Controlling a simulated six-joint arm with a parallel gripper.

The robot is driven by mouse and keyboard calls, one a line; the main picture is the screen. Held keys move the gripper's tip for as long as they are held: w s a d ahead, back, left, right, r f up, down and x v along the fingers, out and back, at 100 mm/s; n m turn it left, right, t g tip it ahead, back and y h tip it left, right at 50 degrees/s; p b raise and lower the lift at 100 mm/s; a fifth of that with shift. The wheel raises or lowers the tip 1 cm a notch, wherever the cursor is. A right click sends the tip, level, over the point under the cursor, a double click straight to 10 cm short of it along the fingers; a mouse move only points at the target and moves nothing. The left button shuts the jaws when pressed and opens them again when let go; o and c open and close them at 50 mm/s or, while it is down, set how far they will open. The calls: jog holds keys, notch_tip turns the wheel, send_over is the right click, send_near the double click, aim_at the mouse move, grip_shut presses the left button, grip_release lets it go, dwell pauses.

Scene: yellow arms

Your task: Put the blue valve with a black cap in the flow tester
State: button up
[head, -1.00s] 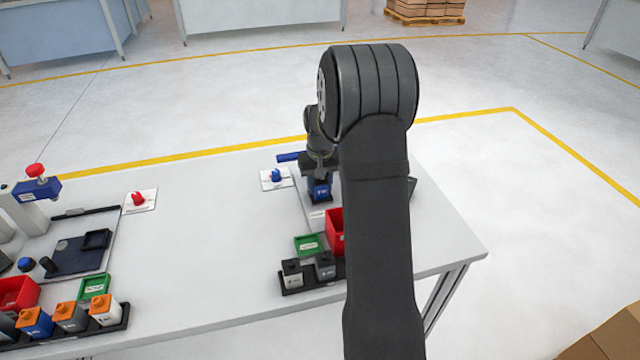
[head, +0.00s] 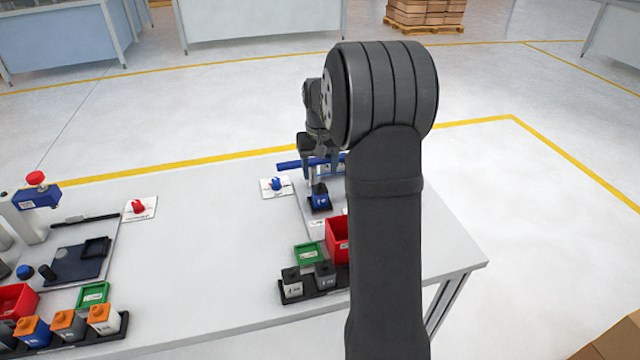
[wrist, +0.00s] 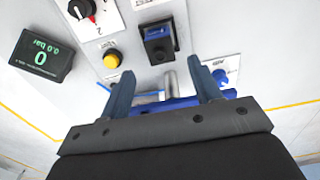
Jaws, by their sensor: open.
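The blue valve with a black cap (head: 319,196) stands at the tester at the far side of the table, beyond the red bin. In the wrist view the valve (wrist: 158,32) sits at a dark holder on the light panel of the flow tester (wrist: 140,72). How deep it sits I cannot tell. My gripper (wrist: 161,70) is open and empty, its two blue-grey fingers apart from the valve. In the head view my gripper (head: 322,168) is just behind and above the valve, partly hidden by my arm. The tester's display (wrist: 40,56) reads 0.0 bar.
A yellow button (wrist: 112,60) and a black knob (wrist: 80,9) are on the panel. A blue handle on a white card (head: 276,184) is left of the valve. Nearer are a red bin (head: 336,240), a green tray (head: 308,252) and a rack (head: 300,293) with black-capped valves. The table's middle is clear.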

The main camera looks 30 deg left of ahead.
aim_at(320, 184)
jog(key=shift+r, duration=1.7)
notch_tip(320, 184, down, 13)
jog(key=shift+r, duration=2.4)
